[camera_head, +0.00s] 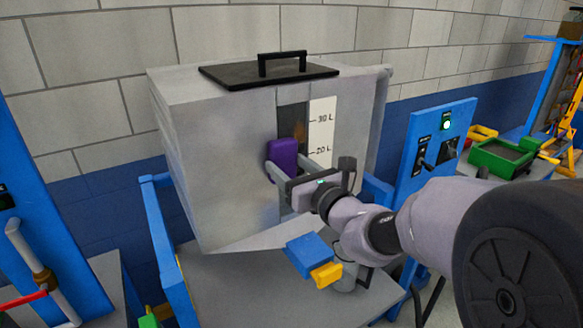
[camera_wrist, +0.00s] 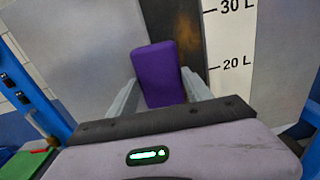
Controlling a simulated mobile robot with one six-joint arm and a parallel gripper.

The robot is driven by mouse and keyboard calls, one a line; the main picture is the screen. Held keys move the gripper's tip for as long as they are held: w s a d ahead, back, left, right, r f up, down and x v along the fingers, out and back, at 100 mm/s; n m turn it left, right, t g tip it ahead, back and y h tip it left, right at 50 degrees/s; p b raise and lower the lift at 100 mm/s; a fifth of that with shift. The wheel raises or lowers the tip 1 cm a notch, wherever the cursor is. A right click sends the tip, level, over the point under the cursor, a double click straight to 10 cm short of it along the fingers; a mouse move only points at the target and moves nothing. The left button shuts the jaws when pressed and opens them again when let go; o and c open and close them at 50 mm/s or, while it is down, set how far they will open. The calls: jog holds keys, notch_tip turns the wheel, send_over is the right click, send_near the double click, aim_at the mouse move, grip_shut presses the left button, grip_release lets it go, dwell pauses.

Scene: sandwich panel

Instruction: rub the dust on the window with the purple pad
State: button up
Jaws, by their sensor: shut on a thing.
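The purple pad (camera_head: 284,157) is held between the fingers of my gripper (camera_head: 288,168), in front of the grey tank. In the wrist view the pad (camera_wrist: 158,74) stands roughly upright between the two fingers of my gripper (camera_wrist: 162,92). The window (camera_head: 292,118) is a dark narrow vertical strip in the tank's front, and it also shows in the wrist view (camera_wrist: 190,28). A brownish smear of dust (camera_head: 298,131) shows on the window just above the pad. The pad covers the window's lower part. I cannot tell whether the pad touches the glass.
The tank (camera_head: 215,150) has a black lid (camera_head: 270,72) with a handle on top and a white level scale (camera_head: 321,125) beside the window. A blue panel (camera_head: 432,150) with switches stands to the right. A green tray (camera_head: 502,157) lies farther right. Blue and yellow blocks (camera_head: 309,254) are below my gripper.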

aim_at(286, 150)
jog(key=shift+w+d+r+p, duration=0.1)
jog(key=shift+w+d+p, duration=0.1)
jog(key=shift+w+d, duration=0.75)
jog(key=shift+w+d+r+p, duration=0.15)
jog(key=shift+w+d, duration=0.35)
jog(key=shift+d, duration=0.7)
jog(key=shift+w+d+r+p, duration=0.1)
jog(key=shift+w+d+p, duration=0.15)
jog(key=shift+w+d, duration=0.7)
jog(key=r+p, duration=0.2)
jog(key=shift+s+d+r, duration=0.15)
jog(key=shift+s+r, duration=0.05)
jog(key=shift+r, duration=0.25)
jog(key=shift+s+a, duration=0.2)
jog(key=shift+a, duration=0.1)
jog(key=shift+s+a+f+b, duration=0.1)
jog(key=shift+s+a+b, duration=0.2)
jog(key=shift+s+a, duration=0.55)
jog(key=shift+s+a+f+b, duration=0.1)
jog(key=shift+s+a+b, duration=0.3)
jog(key=shift+a, duration=0.75)
jog(key=shift+s+a+b, duration=0.2)
jog(key=shift+s+a, duration=0.55)
jog(key=shift+a, duration=0.25)
jog(key=v, duration=0.6)
jog(key=shift+b, duration=0.3)
